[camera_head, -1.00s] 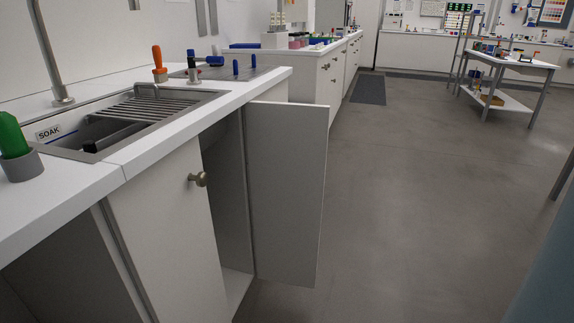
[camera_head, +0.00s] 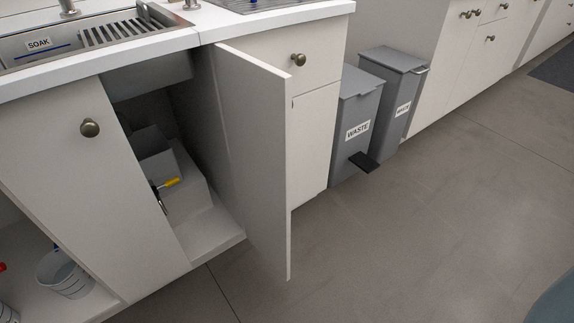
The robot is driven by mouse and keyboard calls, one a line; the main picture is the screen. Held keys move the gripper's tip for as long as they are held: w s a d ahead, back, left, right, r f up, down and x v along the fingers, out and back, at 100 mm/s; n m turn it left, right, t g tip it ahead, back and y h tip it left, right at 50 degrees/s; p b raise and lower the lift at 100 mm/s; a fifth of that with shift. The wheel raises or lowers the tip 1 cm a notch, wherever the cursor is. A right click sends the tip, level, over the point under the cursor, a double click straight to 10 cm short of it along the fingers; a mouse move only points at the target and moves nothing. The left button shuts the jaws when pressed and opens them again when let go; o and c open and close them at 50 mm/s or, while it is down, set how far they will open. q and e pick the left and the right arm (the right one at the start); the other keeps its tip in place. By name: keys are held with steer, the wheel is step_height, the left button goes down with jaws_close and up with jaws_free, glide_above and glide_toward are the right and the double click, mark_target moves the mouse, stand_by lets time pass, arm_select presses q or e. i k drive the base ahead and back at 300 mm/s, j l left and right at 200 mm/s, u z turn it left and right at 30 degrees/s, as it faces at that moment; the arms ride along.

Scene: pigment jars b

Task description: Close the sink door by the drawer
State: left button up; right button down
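The sink door (camera_head: 258,150) is a white panel standing wide open, swung out from the cabinet under the counter. Its hinged side is on the right of the opening, beside the drawer. The opening shows a dark inside with grey boxes (camera_head: 155,160) and a yellow-handled tool (camera_head: 167,183). The drawer (camera_head: 310,60), with a round knob (camera_head: 298,60), is just right of the door, above a lower white front. The neighbouring left door (camera_head: 75,150) is shut and has a round knob (camera_head: 90,128). Neither of my grippers is in view.
Two grey waste bins (camera_head: 357,125) stand right of the cabinet, the nearer with a black pedal (camera_head: 364,162) sticking out. The sink labelled SOAK (camera_head: 40,44) is above. A bucket (camera_head: 65,272) sits in an open bay at lower left. The floor (camera_head: 420,240) at right is clear.

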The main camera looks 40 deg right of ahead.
mark_target(257, 104)
steer(key=l+u, duration=0.35)
steer(key=l, duration=0.6)
steer(key=k+l+u, duration=0.1)
steer(key=l+u, duration=0.25)
steer(key=l, duration=0.6)
steer(key=i+l+u, duration=0.1)
steer(key=l, duration=0.35)
steer(key=i+l, duration=0.15)
steer(key=l, duration=0.35)
steer(key=u, duration=0.05)
